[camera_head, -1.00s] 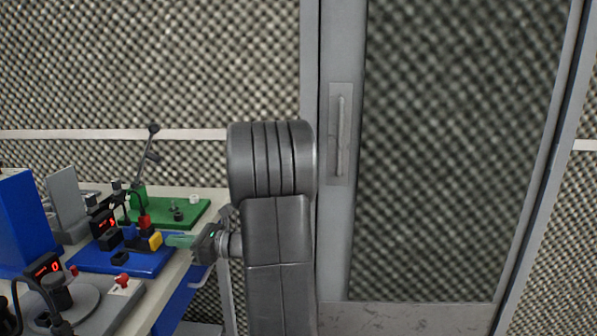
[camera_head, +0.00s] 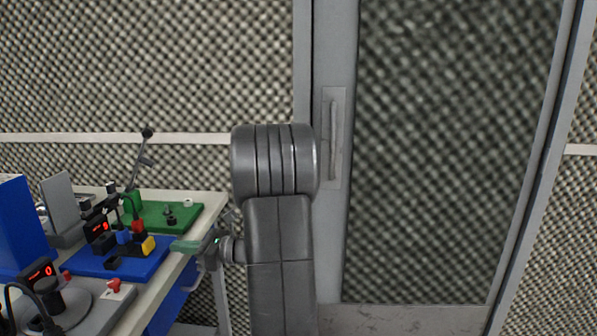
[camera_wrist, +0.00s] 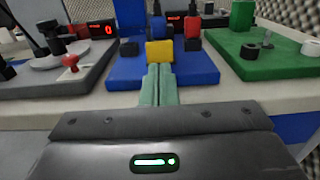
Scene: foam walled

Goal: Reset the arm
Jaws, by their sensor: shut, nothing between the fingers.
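My gripper (camera_wrist: 157,78) has green fingers pressed together with nothing between them. In the wrist view it points at the front of the blue board (camera_wrist: 120,76), with the yellow block (camera_wrist: 159,51) straight beyond the fingertips. In the head view my gripper (camera_head: 182,246) shows at the right edge of the table, beside the blue board (camera_head: 150,262). My grey arm stands in the middle of the head view and hides part of the wall and door frame behind it.
The table (camera_head: 208,208) on the left carries a green board (camera_head: 155,212), a grey board (camera_head: 103,312) with a red knob (camera_head: 114,285), and a blue box (camera_head: 15,228). A door with a handle (camera_head: 333,135) stands right of my arm. Foam lines the walls.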

